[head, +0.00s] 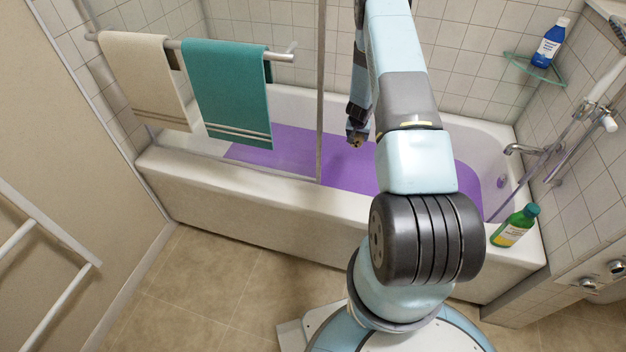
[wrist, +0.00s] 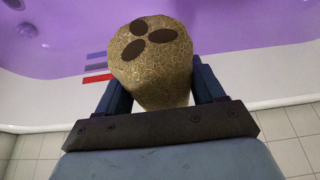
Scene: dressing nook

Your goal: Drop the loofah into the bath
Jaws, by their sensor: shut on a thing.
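The loofah (wrist: 152,62) is a tan, rough-textured piece with dark oval spots on its end. My gripper (wrist: 160,88) is shut on it, with one dark blue finger on each side. In the head view my gripper (head: 357,136) hangs in front of the far wall and purple bottom of the bath, and the loofah is mostly hidden there. The bath (head: 255,212) is a long white tub with a purple surface inside. In the wrist view the loofah overlaps the purple inside and white rim of the bath (wrist: 40,98); its height above them is hard to tell.
A glass screen edge (head: 320,110) stands upright on the bath, left of my arm. Beige (head: 148,80) and teal (head: 228,95) towels hang on a rail. A green bottle (head: 514,227) stands on the right rim; a blue bottle (head: 550,43) is on a corner shelf.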

